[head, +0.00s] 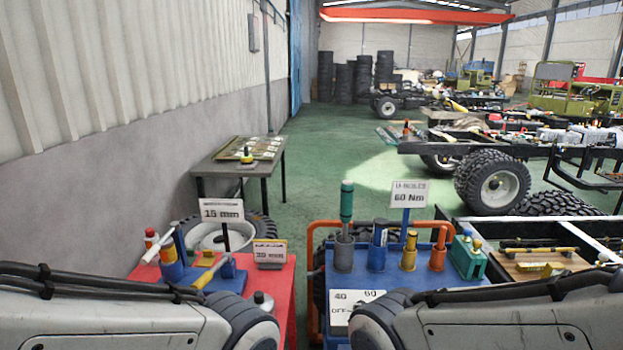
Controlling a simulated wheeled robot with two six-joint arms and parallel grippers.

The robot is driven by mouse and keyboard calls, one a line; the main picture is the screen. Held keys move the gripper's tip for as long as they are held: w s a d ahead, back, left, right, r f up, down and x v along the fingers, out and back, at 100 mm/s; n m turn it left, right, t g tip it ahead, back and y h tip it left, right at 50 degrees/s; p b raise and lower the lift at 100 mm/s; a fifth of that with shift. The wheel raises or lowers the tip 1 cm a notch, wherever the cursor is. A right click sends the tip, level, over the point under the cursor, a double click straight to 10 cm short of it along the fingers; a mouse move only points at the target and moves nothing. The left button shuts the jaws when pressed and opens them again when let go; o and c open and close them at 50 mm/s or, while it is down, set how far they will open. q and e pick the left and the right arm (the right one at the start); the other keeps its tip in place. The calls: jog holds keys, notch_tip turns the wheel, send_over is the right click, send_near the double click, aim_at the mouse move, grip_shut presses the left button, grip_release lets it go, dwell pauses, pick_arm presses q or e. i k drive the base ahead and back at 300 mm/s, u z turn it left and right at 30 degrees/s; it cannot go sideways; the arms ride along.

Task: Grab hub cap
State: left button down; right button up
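No hub cap can be picked out with certainty. A small grey domed piece (263,302) sits on the red cart (282,277) near its right edge, partly hidden by my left arm; I cannot tell whether it is a hub cap. A small yellow and black piece (246,157) stands on the dark table by the wall, too small to identify. My two arms enter at the bottom left and bottom right. Neither gripper is in view.
The red cart holds tools and "15 mm" and "30 mm" signs. A blue tool stand (412,288) with a "60 Nm" sign (408,194) stands right of it. A truck chassis with a wheel (493,183) is at right. Green floor (345,165) is clear beyond.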

aim_at(263, 301)
jog(key=u, duration=0.3)
jog(key=k, duration=0.5)
jog(key=u, duration=0.8)
jog(key=i, duration=1.25)
jog(key=z, duration=0.65)
